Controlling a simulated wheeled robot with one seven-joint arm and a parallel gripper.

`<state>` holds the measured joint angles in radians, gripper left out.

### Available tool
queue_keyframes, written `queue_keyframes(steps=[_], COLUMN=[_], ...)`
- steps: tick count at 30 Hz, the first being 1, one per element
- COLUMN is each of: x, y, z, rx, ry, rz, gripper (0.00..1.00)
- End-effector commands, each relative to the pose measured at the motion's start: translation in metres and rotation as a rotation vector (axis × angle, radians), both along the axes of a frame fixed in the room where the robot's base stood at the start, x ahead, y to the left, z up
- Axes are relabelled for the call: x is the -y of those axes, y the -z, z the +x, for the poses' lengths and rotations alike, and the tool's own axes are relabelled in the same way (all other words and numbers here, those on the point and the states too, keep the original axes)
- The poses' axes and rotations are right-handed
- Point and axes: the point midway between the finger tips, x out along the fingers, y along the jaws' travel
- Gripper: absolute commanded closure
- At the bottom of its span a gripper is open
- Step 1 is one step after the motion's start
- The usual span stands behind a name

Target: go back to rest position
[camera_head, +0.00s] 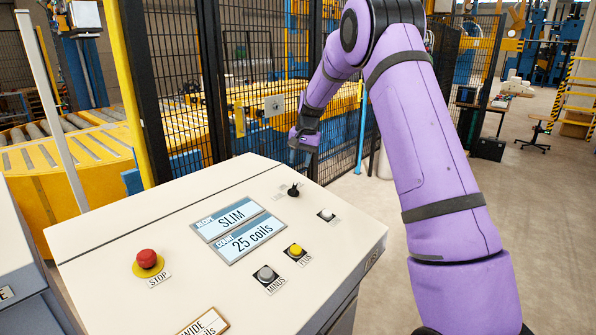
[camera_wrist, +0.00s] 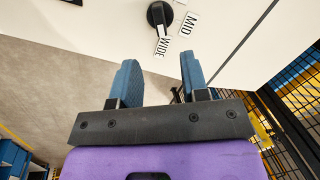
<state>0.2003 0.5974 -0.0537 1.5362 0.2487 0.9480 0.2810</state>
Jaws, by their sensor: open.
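My purple arm reaches over the right side of the control console (camera_head: 130,235) in the head view. My gripper (camera_head: 304,150) is beyond the console's far right edge, above and apart from the black selector knob (camera_head: 293,190); its fingertips are hard to make out there. In the wrist view my gripper (camera_wrist: 160,72) has its two blue fingers spread, with nothing between them. The knob (camera_wrist: 159,15) shows ahead of the fingertips, with the labels WIDE and MID beside it. The display (camera_head: 240,230) reads SLIM and 25 coils.
The console also has a red STOP button (camera_head: 147,259), a yellow PLUS button (camera_head: 295,250), a grey MINUS button (camera_head: 266,273) and a white button (camera_head: 326,214). Black mesh fencing (camera_head: 180,90) stands behind, close to my gripper. Open floor (camera_head: 540,200) lies to the right.

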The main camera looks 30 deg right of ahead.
Motion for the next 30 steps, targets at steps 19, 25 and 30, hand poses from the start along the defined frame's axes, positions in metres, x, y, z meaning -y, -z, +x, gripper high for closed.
queue_keyframes(steps=[19,25,30], x=[0.001,-0.006,-0.027], y=[-0.01,-0.029,-0.076], z=[-0.001,-0.013,-0.05], rx=[0.0,0.017,0.055], ry=[0.0,-0.021,-0.08], rz=[0.0,-0.008,-0.033], gripper=[0.58,0.58,0.58])
